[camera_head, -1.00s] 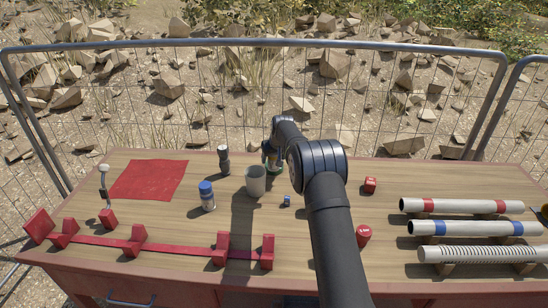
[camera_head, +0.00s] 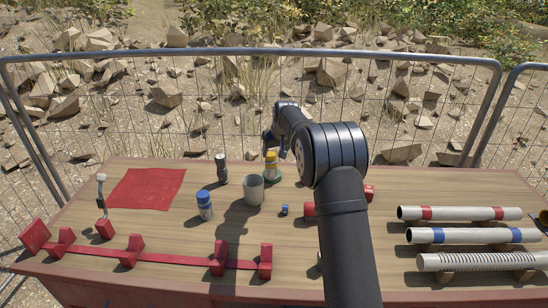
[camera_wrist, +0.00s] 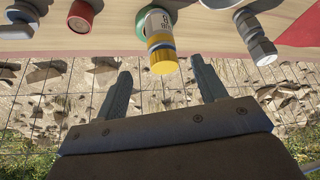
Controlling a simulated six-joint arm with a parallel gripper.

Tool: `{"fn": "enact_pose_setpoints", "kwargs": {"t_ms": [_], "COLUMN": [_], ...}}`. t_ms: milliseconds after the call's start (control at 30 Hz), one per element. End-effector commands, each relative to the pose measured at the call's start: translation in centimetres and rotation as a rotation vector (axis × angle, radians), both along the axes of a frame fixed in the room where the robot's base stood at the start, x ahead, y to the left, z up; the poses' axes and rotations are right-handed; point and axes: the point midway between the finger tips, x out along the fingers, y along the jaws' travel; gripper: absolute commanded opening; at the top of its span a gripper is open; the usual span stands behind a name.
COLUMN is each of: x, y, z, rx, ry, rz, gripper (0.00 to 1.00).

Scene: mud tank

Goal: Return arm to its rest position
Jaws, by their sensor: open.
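My gripper (camera_wrist: 161,68) is open and empty. In the wrist view its two dark fingers stand wide apart, and a white bottle with a yellow cap (camera_wrist: 163,58) shows beyond the gap between them. In the head view my gripper (camera_head: 276,144) hangs over the far edge of the table. The same bottle (camera_head: 271,161) stands upright on a green base just below it, apart from the fingers. My arm runs from the front of the table up to the right of the bottle and hides part of the table.
A grey cup (camera_head: 253,190), a blue-capped bottle (camera_head: 205,207) and a dark bottle (camera_head: 222,170) stand left of my arm. Several pipes (camera_head: 462,213) lie at the right. A red rack (camera_head: 180,259) lies at the front left. A wire fence (camera_head: 120,118) runs behind the table.

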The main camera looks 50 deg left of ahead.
Motion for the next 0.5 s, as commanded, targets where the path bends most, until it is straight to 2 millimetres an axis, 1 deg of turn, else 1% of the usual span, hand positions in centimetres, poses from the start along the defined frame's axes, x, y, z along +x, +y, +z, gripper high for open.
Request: {"fn": "enact_pose_setpoints", "kwargs": {"t_ms": [33,133,500], "x": [-0.08,-0.19,-0.21], "y": [-0.23,-0.46,-0.50], "z": [0.47,0.87,0.97], "rx": [0.000,-0.002,-0.002], "ry": [0.000,0.001,0.001], "rz": [0.000,0.000,0.000], "gripper": [0.65,0.65,0.65]}}
